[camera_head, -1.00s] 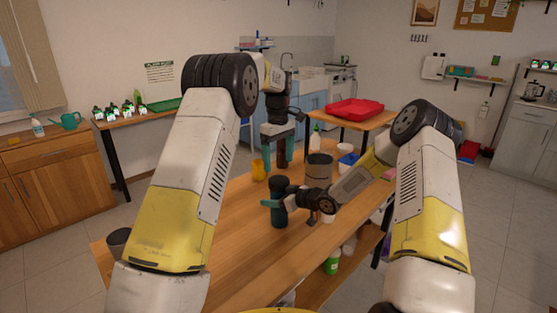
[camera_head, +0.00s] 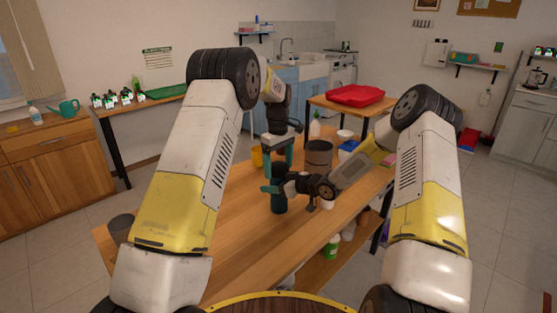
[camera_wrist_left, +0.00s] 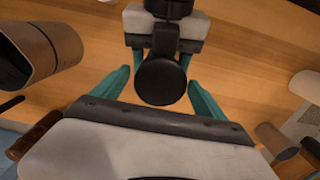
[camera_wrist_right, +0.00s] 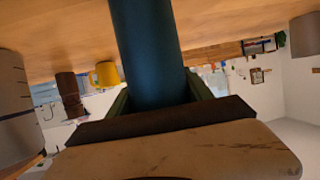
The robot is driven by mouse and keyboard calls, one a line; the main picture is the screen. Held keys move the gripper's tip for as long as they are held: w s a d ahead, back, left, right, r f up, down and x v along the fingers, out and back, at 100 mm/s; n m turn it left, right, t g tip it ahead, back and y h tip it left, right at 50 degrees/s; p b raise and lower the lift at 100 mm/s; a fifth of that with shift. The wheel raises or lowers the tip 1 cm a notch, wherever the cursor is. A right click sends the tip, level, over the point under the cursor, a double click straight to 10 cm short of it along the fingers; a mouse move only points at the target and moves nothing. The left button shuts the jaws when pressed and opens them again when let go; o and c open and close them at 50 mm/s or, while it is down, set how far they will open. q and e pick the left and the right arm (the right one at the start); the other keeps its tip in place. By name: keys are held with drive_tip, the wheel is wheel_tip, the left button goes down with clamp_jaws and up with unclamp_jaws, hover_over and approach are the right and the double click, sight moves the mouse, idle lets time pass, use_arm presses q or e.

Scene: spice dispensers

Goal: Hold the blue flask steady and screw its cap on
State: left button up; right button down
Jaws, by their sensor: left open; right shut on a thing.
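The dark blue flask (camera_head: 279,203) stands upright at the wooden table; its body also shows in the right wrist view (camera_wrist_right: 150,50). My right gripper (camera_head: 272,188) is shut on the flask from the side. The black round cap (camera_wrist_left: 160,82) shows from above in the left wrist view, over the flask's top; I cannot tell how tightly it sits. My left gripper (camera_wrist_left: 159,90) is open, pointing down from above, with one finger on each side of the cap and small gaps visible. In the head view the left gripper (camera_head: 279,155) hides the flask's top.
A dark grey canister (camera_head: 318,158) stands just behind and right of the flask. A yellow mug (camera_wrist_right: 106,74) and a brown bottle-like object (camera_wrist_right: 70,92) stand nearby. A dark cup (camera_head: 121,226) is at the table's left end. The table's left front is clear.

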use_arm(q)
drive_tip(key=shift+f, duration=0.1)
drive_tip(key=c, duration=1.5)
drive_tip(key=shift+o, duration=0.2)
drive_tip(key=m, duration=0.6)
drive_tip(key=shift+m, duration=0.3)
drive_tip(key=o, duration=1.5)
drive_tip(key=shift+o, duration=0.2)
drive_tip(key=shift+r, duration=2.3)
